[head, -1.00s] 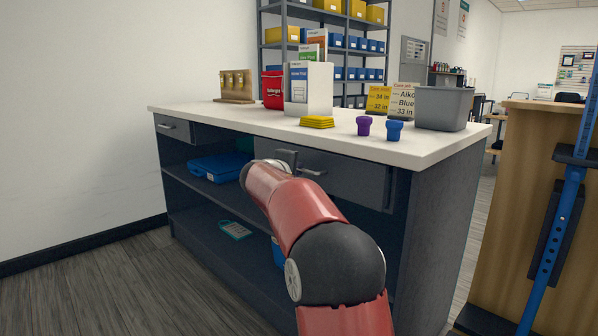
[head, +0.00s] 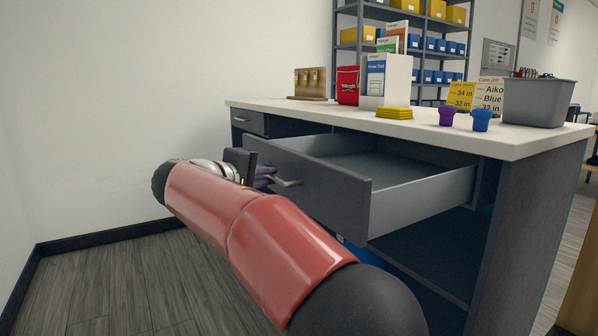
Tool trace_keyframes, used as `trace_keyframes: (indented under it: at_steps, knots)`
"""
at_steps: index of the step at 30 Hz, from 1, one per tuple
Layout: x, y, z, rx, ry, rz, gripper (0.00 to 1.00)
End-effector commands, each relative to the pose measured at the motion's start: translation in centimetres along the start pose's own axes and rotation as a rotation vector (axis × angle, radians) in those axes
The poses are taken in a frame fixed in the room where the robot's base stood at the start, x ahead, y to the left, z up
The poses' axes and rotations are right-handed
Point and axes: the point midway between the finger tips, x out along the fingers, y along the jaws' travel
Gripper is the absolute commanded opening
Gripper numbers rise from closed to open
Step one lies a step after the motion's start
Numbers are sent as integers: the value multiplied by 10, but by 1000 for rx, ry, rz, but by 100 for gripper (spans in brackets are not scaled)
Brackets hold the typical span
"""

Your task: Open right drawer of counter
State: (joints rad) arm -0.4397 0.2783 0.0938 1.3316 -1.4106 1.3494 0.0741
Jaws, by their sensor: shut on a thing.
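The counter (head: 545,165) is grey with a white top. Its right drawer (head: 312,182) is pulled well out, and the inside that shows is pale and looks empty. A metal bar handle (head: 288,183) is on the drawer's front. My gripper (head: 268,178) is at the handle, shut on it. My red arm reaches in from the bottom right and hides part of the gripper and of the counter's lower front.
The left drawer (head: 249,120) is closed. On the counter top are a purple item (head: 446,116), a blue item (head: 481,120), a yellow stack (head: 394,113) and a grey bin (head: 540,102). Open floor (head: 110,285) lies to the left, beside a white wall.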

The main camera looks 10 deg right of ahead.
Motion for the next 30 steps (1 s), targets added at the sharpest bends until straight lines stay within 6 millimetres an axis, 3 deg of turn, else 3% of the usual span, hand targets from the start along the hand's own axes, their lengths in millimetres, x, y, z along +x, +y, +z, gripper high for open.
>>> trace_keyframes:
  at_steps: [3, 9, 23, 24, 28, 30]
  knots:
    - [-21, -5, -10, -3, 1, -2, 0]
    - [-40, -10, -17, -2, -1, -2, 0]
    - [-45, -11, -19, -1, -2, -1, 0]
    - [-45, -11, -19, -1, -2, -2, 13]
    - [-45, -11, -19, -1, -2, -1, 30]
    - [-45, -11, -19, -1, -1, -1, 32]
